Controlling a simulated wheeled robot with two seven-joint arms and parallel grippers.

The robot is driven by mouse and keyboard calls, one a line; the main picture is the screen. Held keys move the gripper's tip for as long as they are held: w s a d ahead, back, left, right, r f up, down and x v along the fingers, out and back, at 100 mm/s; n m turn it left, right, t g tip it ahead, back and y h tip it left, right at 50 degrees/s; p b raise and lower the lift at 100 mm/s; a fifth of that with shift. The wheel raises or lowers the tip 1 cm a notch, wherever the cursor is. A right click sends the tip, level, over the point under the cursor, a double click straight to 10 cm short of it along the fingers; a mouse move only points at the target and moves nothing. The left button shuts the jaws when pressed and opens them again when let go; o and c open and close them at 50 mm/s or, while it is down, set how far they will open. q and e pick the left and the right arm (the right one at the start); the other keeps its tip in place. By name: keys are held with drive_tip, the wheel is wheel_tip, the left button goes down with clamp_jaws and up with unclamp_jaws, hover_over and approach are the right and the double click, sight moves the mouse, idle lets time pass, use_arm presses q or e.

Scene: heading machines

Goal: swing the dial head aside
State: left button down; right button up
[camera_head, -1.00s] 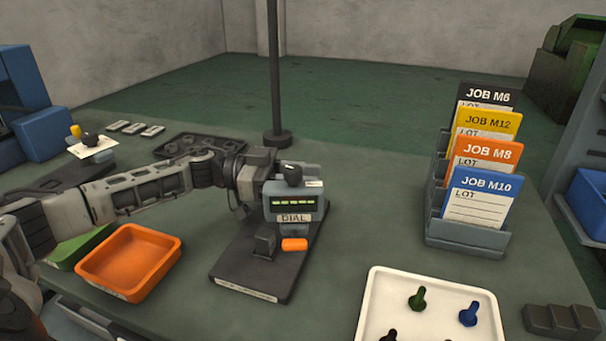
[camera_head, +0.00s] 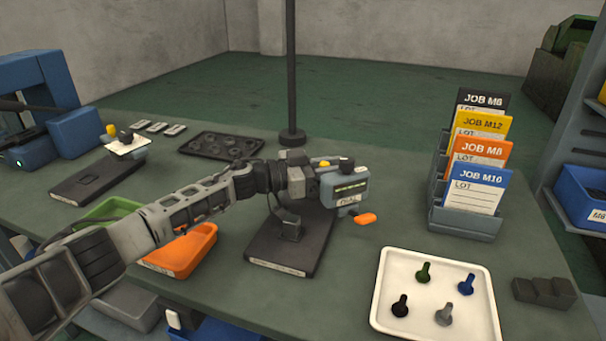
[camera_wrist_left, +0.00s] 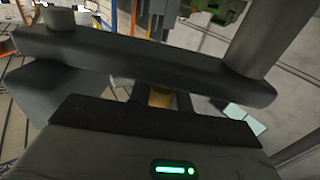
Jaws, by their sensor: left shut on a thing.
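The dial head (camera_head: 345,187), a grey-blue box with a lit readout and a "DIAL" label, juts past the right edge of its dark base plate (camera_head: 262,246). An orange tab (camera_head: 366,218) sticks out low at its right. A small block-shaped seat (camera_head: 289,229) on the plate is uncovered. My left gripper (camera_head: 318,178) is shut on the dial head from its left and back side; the fingertips are mostly hidden. In the left wrist view a dark bar (camera_wrist_left: 150,62) crosses the top. My right gripper is not in view.
A white tray (camera_head: 382,305) with several coloured bolts stands front right. A rack (camera_head: 465,222) of job cards is at the right. A dark pole (camera_head: 291,80) rises behind the dial head. An orange bin (camera_head: 185,255) lies partly under my left arm.

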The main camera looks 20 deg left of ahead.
use_arm(q)
drive_tip(key=shift+d, duration=0.1)
drive_tip(key=c, duration=1.3)
unclamp_jaws()
drive_tip(key=shift+w, duration=0.1)
drive_tip(key=v, duration=1.2)
drive_tip(key=shift+b, duration=0.45)
